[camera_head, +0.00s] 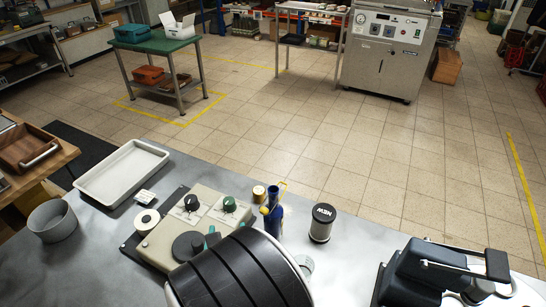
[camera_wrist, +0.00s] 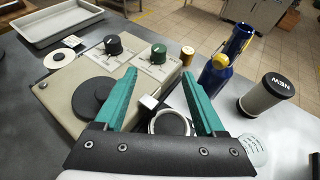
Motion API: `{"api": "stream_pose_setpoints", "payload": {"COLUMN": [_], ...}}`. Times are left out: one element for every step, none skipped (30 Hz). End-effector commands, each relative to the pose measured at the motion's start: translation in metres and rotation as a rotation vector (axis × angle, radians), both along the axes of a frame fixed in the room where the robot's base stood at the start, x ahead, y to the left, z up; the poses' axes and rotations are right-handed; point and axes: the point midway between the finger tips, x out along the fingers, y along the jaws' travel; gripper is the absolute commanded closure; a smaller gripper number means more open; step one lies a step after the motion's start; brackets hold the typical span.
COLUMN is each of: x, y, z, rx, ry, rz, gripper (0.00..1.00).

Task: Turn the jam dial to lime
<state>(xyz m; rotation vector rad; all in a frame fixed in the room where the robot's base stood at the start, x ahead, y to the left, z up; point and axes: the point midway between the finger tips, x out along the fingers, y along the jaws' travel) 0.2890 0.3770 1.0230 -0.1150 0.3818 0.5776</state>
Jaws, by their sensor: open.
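A beige control box (camera_head: 158,247) stands on the grey bench, also in the wrist view (camera_wrist: 50,97). A black dial (camera_head: 191,202) and a green dial (camera_head: 229,204) sit on pale scale plates near its far edge. In the wrist view the black dial (camera_wrist: 113,45) is left of the green dial (camera_wrist: 158,53). The plate lettering is too small to read, so I cannot tell which dial is jam. My gripper (camera_wrist: 160,73) is open and empty, its teal fingers apart on the near side of the green dial. My dark wrist hides part of the box in the head view.
A black disc (camera_wrist: 95,98) sits on the box's near part. A blue bottle (camera_head: 272,218), a brass cylinder (camera_head: 259,193) and a "NEW" jar (camera_head: 321,224) stand right of it. A white roll (camera_head: 146,220) and tray (camera_head: 122,172) are left.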

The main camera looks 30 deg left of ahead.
Motion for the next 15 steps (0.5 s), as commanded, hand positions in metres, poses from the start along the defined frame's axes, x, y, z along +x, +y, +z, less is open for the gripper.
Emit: {"api": "stream_pose_setpoints", "payload": {"x": [0.001,0.004,0.010,0.016,0.023,0.032,0.039,0.046,0.056,0.063,0.070,0.079,0.084,0.090,0.096], "y": [0.004,0.006,0.010,0.013,0.017,0.024,0.028,0.034,0.040,0.044,0.049,0.054,0.059,0.062,0.066], "z": [-0.003,-0.005,-0.007,-0.010,-0.013,-0.017,-0.021,-0.025,-0.029,-0.033,-0.036,-0.040,-0.043,-0.046,-0.049], "rx": [-0.005,-0.005,-0.005,-0.005,-0.004,-0.004,-0.005,-0.006,-0.007,-0.007,-0.007,-0.006,-0.007,-0.005,-0.007], "ry": [-0.001,-0.001,-0.001,-0.001,-0.001,0.000,-0.001,0.000,0.000,0.000,0.000,0.001,0.000,0.000,0.000], "rz": [0.010,0.012,0.010,0.008,0.007,0.004,0.001,0.001,-0.002,-0.003,-0.002,-0.003,-0.002,-0.003,-0.002], "gripper": [0.28,0.28,0.28,0.28,0.28,0.28,0.28,0.28,0.28,0.28,0.28,0.28,0.28,0.28,0.28]}}
